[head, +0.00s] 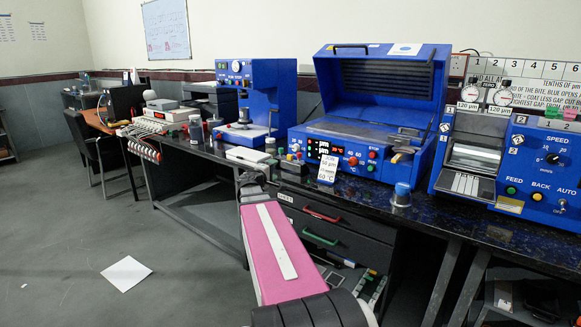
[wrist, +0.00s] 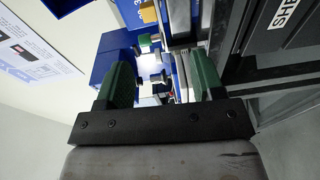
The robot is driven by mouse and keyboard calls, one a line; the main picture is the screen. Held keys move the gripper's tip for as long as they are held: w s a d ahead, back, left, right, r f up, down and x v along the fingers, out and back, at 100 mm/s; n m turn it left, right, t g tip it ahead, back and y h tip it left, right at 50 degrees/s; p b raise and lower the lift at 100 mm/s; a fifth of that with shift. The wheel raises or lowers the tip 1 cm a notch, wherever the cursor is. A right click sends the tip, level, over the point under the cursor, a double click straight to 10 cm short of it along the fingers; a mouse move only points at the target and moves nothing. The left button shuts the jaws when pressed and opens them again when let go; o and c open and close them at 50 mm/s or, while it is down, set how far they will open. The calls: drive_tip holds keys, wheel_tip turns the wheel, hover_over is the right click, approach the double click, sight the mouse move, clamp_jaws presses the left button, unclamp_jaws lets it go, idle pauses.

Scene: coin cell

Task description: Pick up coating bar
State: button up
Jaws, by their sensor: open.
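No coating bar can be picked out with certainty in either view. The open blue coater (head: 372,168) in the middle of the head view has its lid raised, and a small dark and metal part (head: 402,140) sits at the right of its bed; I cannot tell whether this is the bar. My gripper (wrist: 162,78) shows two green fingers, spread apart in the wrist view. I see nothing held between them, only blue and metal equipment blurred beyond. In the head view my pink arm reaches toward the bench front, left of the coater, and the fingers are not clear there.
The dark speckled bench top (head: 425,205) carries a blue press (head: 265,85) at the left and a blue roller machine (head: 540,165) at the right. A blue-capped metal piece (head: 401,195) stands near the front edge. Dark drawers (head: 330,232) are below. Floor at left is mostly clear.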

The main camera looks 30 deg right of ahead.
sight(288, 158)
drive_tip(key=x, duration=0.7)
drive_tip(key=r+x, duration=0.1)
drive_tip(key=x, duration=0.3)
drive_tip(key=shift+d+r, duration=0.1)
drive_tip(key=shift+d, duration=0.15)
clamp_jaws()
